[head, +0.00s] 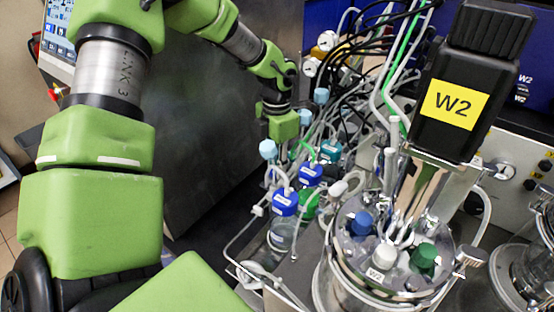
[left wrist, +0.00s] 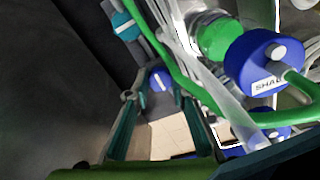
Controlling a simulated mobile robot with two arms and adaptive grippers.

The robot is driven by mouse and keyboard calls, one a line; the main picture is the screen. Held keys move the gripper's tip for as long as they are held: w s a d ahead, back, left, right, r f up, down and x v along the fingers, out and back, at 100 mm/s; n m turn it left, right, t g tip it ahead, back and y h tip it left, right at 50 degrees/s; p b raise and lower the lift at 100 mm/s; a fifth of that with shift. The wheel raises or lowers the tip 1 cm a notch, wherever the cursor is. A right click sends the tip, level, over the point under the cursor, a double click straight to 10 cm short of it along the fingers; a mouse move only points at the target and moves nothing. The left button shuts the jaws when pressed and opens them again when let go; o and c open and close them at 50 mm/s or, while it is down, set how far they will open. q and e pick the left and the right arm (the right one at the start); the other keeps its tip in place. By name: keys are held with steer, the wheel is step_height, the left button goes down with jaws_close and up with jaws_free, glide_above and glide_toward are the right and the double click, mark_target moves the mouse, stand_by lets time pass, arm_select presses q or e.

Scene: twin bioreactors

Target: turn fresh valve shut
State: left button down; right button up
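My left gripper (head: 284,146) reaches down among the tubes beside the bottles in the head view; its fingertips are hard to make out there. In the left wrist view, the left gripper (left wrist: 156,98) has its two fingers apart. A small blue piece with a white band (left wrist: 160,79) shows beyond and between the fingertips. I cannot tell whether it is the fresh valve or whether a finger touches it. A teal cylinder with a pale band (left wrist: 125,26) lies above it. Light blue knobs (head: 268,149) stand near the gripper in the head view. My right gripper is out of view.
Blue-capped bottles (head: 285,203) stand close to the gripper; a blue cap (left wrist: 264,60) and green tubing (left wrist: 168,65) crowd its right side. A glass vessel (head: 340,290) under a black W2 motor (head: 455,105) stands right. A dark metal panel (head: 225,130) is behind my arm.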

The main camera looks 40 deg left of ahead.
arm_select(q)
steer(key=shift+f+m+b, duration=0.15)
steer(key=shift+m+b, duration=0.25)
steer(key=shift+b, duration=0.4)
steer(key=m+b, duration=0.4)
steer(key=b, duration=0.2)
steer(key=shift+d+m, duration=0.1)
steer(key=shift+m, duration=0.2)
steer(key=shift+m+b, duration=0.85)
steer(key=shift+m, duration=0.05)
steer(key=shift+s+m+b, duration=0.1)
steer(key=shift+m+b, duration=0.45)
steer(key=shift+m, duration=0.45)
steer(key=m+b, duration=0.1)
steer(key=m, duration=0.1)
steer(key=shift+d+m, duration=0.1)
steer(key=shift+m, duration=0.2)
steer(key=m, duration=0.3)
steer(key=shift+s+r, duration=0.1)
steer(key=shift+r, duration=0.1)
steer(key=shift+s+m+b, duration=0.1)
steer(key=shift+m+b, duration=0.25)
steer(key=shift+m, duration=1.15)
steer(key=c, duration=1.8)
jaws_free()
